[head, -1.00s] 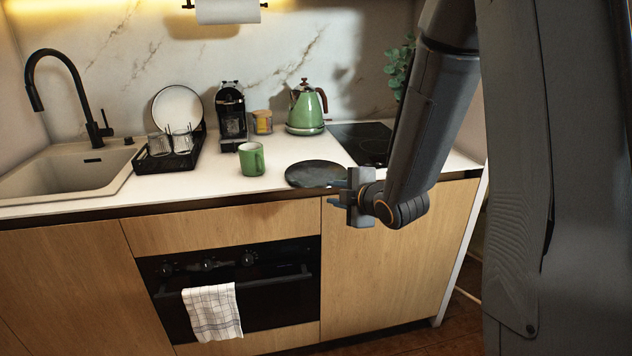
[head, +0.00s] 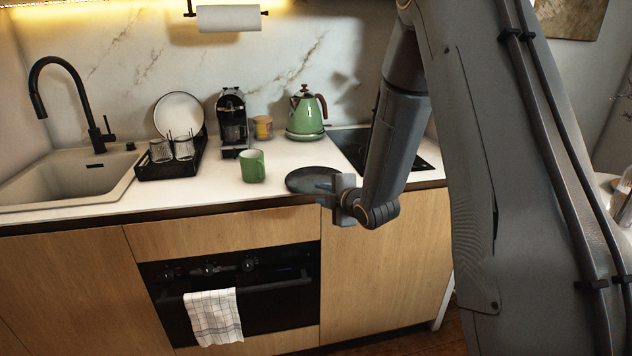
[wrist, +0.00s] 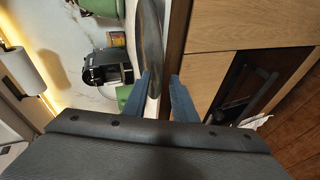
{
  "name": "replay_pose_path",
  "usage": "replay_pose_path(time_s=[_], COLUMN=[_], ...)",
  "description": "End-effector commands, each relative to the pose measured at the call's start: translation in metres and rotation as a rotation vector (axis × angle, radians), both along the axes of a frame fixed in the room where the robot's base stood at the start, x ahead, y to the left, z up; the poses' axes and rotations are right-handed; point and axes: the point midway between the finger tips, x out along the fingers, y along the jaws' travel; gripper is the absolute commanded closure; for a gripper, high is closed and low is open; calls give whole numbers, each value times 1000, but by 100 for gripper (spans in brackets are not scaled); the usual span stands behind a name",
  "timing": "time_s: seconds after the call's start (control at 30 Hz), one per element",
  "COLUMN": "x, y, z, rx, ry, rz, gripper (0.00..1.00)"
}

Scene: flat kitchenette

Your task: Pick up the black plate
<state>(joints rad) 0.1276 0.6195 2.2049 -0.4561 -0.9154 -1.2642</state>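The black plate (head: 308,178) lies flat on the white countertop near its front edge, right of the green mug. In the wrist view the plate (wrist: 152,42) shows nearly edge-on beside the counter edge. My gripper (head: 324,194) is at the plate's front right side in the head view and covers part of its rim. In the wrist view my gripper's (wrist: 160,92) two bluish fingers are apart, with the near end of the plate lying between or just beyond them. I cannot tell whether a finger touches it.
A green mug (head: 252,166) stands left of the plate. A green kettle (head: 306,118) and a coffee machine (head: 232,118) stand behind. A black cooktop (head: 350,147) lies to the right. A drying rack (head: 168,168) and sink (head: 70,178) are further left.

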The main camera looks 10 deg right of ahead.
Motion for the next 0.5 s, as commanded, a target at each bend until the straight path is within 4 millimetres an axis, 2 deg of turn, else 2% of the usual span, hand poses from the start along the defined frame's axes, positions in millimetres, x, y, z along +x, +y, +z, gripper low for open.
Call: replay_pose_path(time_s=[0.17, 0.33, 0.5], x=[0, 0, 0], y=[0, 0, 0], z=[0, 0, 0], rx=[0, 0, 0], ry=[1, 1, 1], rz=[0, 0, 0], gripper=[75, 100, 100])
